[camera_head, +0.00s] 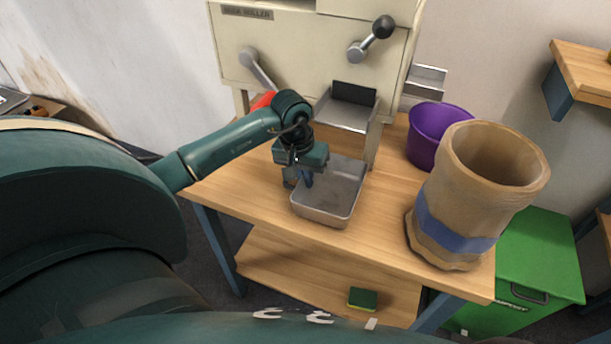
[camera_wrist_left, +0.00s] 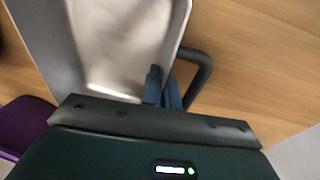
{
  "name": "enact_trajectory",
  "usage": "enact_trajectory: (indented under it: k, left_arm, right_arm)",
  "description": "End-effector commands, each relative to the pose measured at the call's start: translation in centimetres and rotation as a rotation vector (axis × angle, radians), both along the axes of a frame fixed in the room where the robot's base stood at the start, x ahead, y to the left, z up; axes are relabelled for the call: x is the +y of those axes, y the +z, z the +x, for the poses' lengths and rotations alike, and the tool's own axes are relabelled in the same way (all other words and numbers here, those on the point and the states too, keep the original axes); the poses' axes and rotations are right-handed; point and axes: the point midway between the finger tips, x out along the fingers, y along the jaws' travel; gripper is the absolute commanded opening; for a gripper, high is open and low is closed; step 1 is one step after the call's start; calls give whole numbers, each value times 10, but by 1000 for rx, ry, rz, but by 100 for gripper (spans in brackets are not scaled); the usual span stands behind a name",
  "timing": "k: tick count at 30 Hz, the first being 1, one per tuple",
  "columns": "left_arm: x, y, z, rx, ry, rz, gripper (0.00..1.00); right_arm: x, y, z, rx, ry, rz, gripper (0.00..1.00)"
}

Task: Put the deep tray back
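The deep tray (camera_head: 345,212) is a grey metal pan standing on the wooden table, in front of and below the machine's chute. It is empty as far as I can see. It fills the upper left of the left wrist view (camera_wrist_left: 125,50), with a dark loop handle (camera_wrist_left: 205,70) on its side. My left gripper (camera_head: 307,180) points down at the tray's left side. In the left wrist view its blue fingers (camera_wrist_left: 163,85) are close together, with the tray's side wall between them. My right gripper is in neither view.
The cream machine (camera_head: 300,45) with its chute (camera_head: 345,112) stands behind the tray. A purple bucket (camera_head: 425,135) and a tall brown sack (camera_head: 470,180) with a blue band stand to the right. A green bin (camera_head: 540,265) is beside the table (camera_head: 260,205). Bare tabletop lies in front of the tray.

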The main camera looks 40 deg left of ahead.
Motion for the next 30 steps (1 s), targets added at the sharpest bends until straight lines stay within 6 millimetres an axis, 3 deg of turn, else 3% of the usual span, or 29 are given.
enact_trajectory:
  k: [5,14,22,26,30]
  left_arm:
    - [0,-4,0,-2,-1,1,0]
    - [0,-3,0,0,0,0,24]
    - [0,0,0,0,0,0,24]
    - [2,11,-1,-3,-1,2,24]
    - [4,40,-4,-5,0,3,24]
  right_arm:
    - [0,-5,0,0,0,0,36]
    - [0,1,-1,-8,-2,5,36]
    - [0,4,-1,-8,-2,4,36]
    - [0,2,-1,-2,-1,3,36]
    - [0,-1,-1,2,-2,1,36]
